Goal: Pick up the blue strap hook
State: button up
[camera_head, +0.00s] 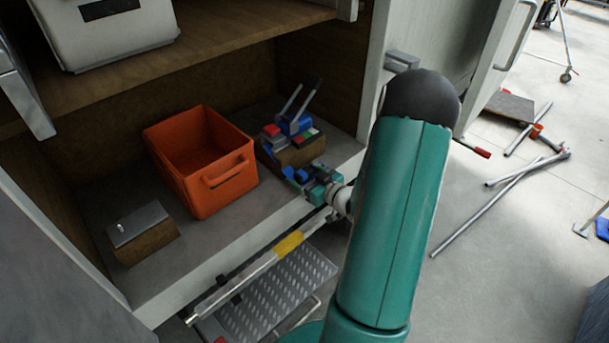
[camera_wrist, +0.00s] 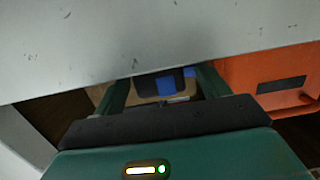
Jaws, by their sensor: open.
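Blue pieces sit with red, green and grey ones on a small brown block (camera_head: 298,155) on the lower shelf. Which one is the blue strap hook I cannot tell for sure; a blue part (camera_head: 291,126) carries two grey bars that stick up. My gripper (camera_head: 309,178) is at the front of this block, partly hidden by my arm. In the wrist view my gripper (camera_wrist: 163,80) is open, and a blue and black piece (camera_wrist: 167,86) shows between its fingers. Contact cannot be made out.
An orange crate (camera_head: 228,189) stands left of the block and shows at right in the wrist view (camera_wrist: 279,69). A brown box with a grey top (camera_head: 137,224) sits farther left. An upper shelf (camera_head: 216,44) hangs above. A grey surface (camera_wrist: 150,35) crosses the wrist view.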

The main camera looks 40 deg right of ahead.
jog(key=shift+w, duration=0.5)
jog(key=c, duration=1.1)
jog(key=shift+r, duration=0.1)
